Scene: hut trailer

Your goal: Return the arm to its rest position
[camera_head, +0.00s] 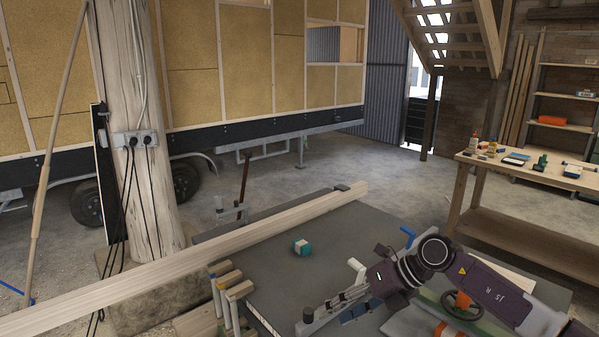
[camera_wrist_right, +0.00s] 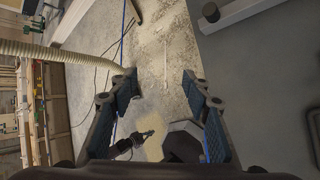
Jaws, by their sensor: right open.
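My right arm comes in from the lower right of the head view over the dark work table (camera_head: 350,225). My right gripper (camera_head: 376,284) is at its end, above the table's machine parts, and its fingertips are hard to make out there. In the right wrist view the gripper (camera_wrist_right: 158,84) is open, with two blue-padded fingers wide apart and nothing between them but the floor farther off.
A long wooden beam (camera_head: 240,243) lies across the table's far side. A bench (camera_head: 530,165) with small items stands at right. A thick post (camera_head: 150,190) rises at left. Pale hose (camera_wrist_right: 60,57) shows in the wrist view.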

